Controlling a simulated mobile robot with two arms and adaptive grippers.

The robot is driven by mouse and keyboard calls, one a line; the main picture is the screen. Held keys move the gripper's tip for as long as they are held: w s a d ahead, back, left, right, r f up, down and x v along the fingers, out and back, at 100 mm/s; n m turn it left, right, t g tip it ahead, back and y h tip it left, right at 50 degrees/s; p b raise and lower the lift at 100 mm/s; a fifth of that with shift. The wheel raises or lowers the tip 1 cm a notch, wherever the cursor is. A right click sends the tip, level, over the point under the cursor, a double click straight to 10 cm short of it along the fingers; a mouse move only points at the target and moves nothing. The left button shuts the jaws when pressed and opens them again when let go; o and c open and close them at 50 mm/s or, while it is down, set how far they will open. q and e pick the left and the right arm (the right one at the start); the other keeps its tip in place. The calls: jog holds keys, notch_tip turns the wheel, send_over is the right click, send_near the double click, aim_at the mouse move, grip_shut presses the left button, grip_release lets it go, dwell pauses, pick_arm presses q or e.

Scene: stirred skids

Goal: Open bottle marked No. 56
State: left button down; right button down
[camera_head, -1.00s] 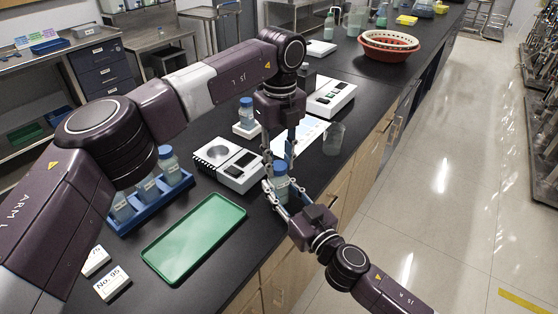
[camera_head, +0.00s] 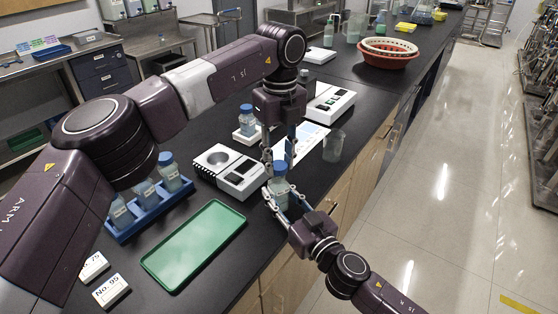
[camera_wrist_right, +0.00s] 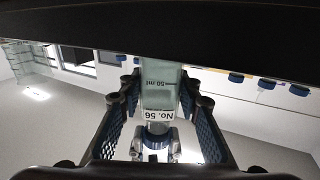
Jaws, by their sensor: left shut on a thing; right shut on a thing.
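The bottle marked No. 56 (camera_head: 279,194) is upright above the bench's front edge. My right gripper (camera_head: 278,197) is shut around its body from the front. The right wrist view shows the bottle (camera_wrist_right: 158,90) between the finger pads, with its No. 56 label readable. My left gripper (camera_head: 280,166) points down from above and is shut on the blue cap (camera_head: 280,168) at the bottle's top. The fingers partly hide the neck, so I cannot tell whether the cap still touches the bottle.
A white scale (camera_head: 230,171) and green tray (camera_head: 194,246) lie left of the bottle. A blue rack (camera_head: 150,213) holds several bottles. Another blue-capped bottle (camera_head: 247,122) stands behind on a white base. A clear beaker (camera_head: 333,147) stands to the right, near the bench edge.

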aim_at(279, 165)
pick_arm(q)
jog(key=shift+r, duration=2)
pick_arm(e)
jog(key=c, duration=1.3)
grip_release()
